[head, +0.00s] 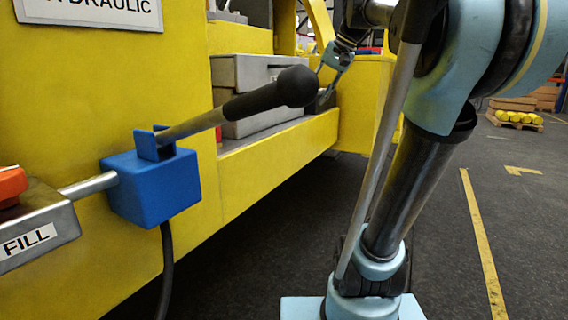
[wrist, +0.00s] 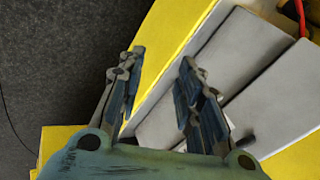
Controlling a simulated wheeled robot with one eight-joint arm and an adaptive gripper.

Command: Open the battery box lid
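The grey battery box (head: 250,127) sits in a recess of the yellow machine in the head view, partly hidden by the black lever handle. Its grey lid (head: 238,70) lies on top and looks closed. In the wrist view the lid (wrist: 247,50) is a broad pale panel at the right, with a grey side face (wrist: 188,60) beside it. My gripper (head: 325,92) is at the right end of the box. In the wrist view my gripper (wrist: 162,58) is open, its two fingers apart with nothing held between them. Whether a finger touches the box cannot be told.
A blue lever unit (head: 155,185) with a black-gripped handle (head: 270,93) juts out in front of the box. A yellow ledge (head: 280,150) runs below the box. A red part (wrist: 303,15) shows beside the lid.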

